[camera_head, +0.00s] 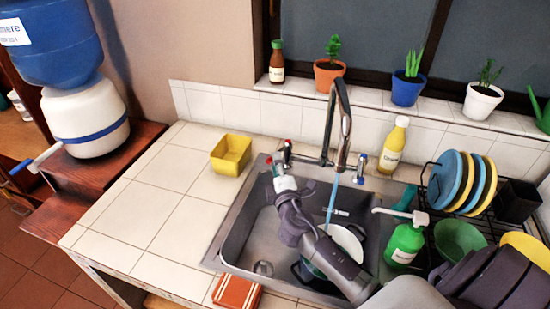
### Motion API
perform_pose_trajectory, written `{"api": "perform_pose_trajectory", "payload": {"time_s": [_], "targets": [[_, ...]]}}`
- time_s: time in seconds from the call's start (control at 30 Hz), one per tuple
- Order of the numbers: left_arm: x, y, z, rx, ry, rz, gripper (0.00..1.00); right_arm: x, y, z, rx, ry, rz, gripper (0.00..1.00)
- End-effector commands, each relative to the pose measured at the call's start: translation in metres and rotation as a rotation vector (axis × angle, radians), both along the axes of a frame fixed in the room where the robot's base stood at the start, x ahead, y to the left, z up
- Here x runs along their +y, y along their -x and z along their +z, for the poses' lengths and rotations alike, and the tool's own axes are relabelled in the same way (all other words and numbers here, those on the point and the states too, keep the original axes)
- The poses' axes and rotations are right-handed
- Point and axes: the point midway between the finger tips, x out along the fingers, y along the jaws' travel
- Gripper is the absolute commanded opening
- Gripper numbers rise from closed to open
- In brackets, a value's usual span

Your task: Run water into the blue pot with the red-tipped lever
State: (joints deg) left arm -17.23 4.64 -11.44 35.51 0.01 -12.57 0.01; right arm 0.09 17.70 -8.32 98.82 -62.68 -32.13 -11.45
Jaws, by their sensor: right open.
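The tap (338,115) arches over the sink. Its red-tipped lever (287,148) is on the left of the tap base, and a blue-tipped lever (361,167) is on the right. A thin blue stream of water (332,200) falls from the spout toward the pot (349,242) in the sink. The pot shows a pale inside; my right arm hides much of it, so its outer colour is hard to tell. My right gripper (277,166) is open and empty, just below and in front of the red-tipped lever; I cannot tell whether they touch. My left gripper is not in view.
A yellow container (231,154) stands left of the sink (235,236). A green soap bottle (404,243), a dish rack with plates (466,183) and a green bowl (459,239) crowd the right. Potted plants line the sill.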

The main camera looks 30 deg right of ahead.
Motion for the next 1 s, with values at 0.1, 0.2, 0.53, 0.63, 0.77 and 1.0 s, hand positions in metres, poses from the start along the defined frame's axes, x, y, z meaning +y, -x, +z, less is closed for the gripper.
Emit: {"api": "perform_pose_trajectory", "payload": {"time_s": [0.1,0.2,0.53,0.63,0.77,1.0], "targets": [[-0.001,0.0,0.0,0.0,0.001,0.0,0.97,0.006,0.018,-0.001,0.001,-0.003,-0.001,0.44],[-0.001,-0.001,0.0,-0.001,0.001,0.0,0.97,0.01,0.027,0.0,0.0,-0.002,-0.002,0.44],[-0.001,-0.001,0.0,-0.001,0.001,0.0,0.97,0.011,0.031,0.0,0.0,-0.001,-0.002,0.44],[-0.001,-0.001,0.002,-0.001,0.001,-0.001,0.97,0.011,0.03,0.003,0.0,-0.001,-0.002,0.44],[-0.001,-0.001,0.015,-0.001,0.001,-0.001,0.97,0.011,0.03,0.016,-0.001,-0.001,-0.002,0.44],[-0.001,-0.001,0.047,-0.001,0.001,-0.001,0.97,0.011,0.03,0.047,0.0,-0.001,-0.001,0.44]]}}
